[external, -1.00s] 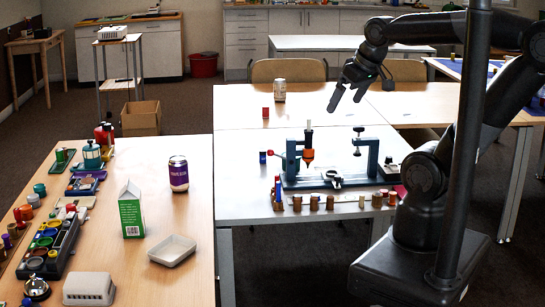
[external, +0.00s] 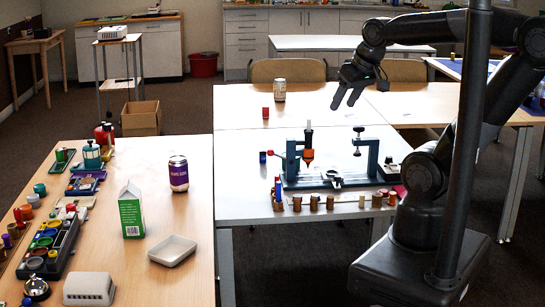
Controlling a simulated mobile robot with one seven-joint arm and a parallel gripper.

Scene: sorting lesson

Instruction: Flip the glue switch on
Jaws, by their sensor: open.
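A teal bench fixture (external: 293,163) stands on the white-topped table in the middle. I cannot make out which part is the glue switch. My gripper (external: 344,104) is open and empty. In the picture it shows above and slightly right of the nozzle, pointing down, apart from the fixture.
A can (external: 279,90) and a red block (external: 265,113) stand further back. The left table holds a green-and-white carton (external: 131,212), a purple can (external: 178,174) and a white tray (external: 172,251).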

